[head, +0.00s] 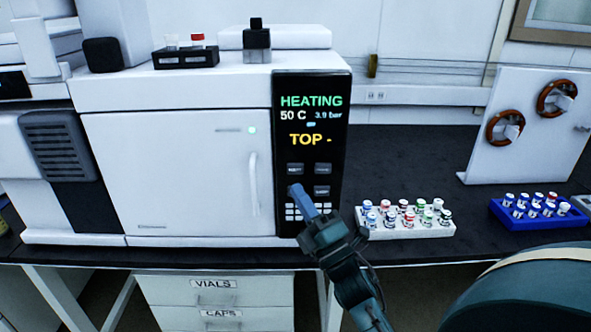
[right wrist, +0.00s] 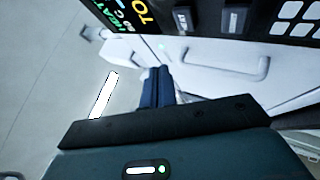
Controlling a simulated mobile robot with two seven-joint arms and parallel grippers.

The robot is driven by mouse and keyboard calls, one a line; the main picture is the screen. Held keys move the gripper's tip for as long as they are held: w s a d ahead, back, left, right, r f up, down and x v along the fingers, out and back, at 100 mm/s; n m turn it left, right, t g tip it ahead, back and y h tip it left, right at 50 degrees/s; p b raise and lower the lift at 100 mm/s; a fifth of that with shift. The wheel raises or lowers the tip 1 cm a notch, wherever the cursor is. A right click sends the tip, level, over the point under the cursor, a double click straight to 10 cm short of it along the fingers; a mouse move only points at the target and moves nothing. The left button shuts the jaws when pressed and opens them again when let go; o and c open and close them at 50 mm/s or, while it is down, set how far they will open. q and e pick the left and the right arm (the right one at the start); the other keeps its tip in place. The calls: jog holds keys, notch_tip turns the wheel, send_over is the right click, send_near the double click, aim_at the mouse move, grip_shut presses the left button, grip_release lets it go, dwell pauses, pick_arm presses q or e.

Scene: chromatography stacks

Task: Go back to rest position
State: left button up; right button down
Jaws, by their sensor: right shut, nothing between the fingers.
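My right gripper (head: 297,192) is shut and empty, with its blue fingers in front of the lower part of the black control panel (head: 311,97). It covers part of the panel's left button column; I cannot tell whether the fingertips touch the panel. The panel reads HEATING, 50 C, 3.9 bar and TOP -. In the right wrist view the shut fingers (right wrist: 157,86) show in the middle, with the panel at the top. My left gripper is not in view.
The white machine (head: 180,180) with a closed door stands on the dark bench (head: 410,150). A white vial rack (head: 400,229) and a blue vial rack (head: 530,221) stand to the right. A white upright board (head: 530,120) with two brown rings is behind them. Drawers (head: 215,291) are below.

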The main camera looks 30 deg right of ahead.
dwell(0.4)
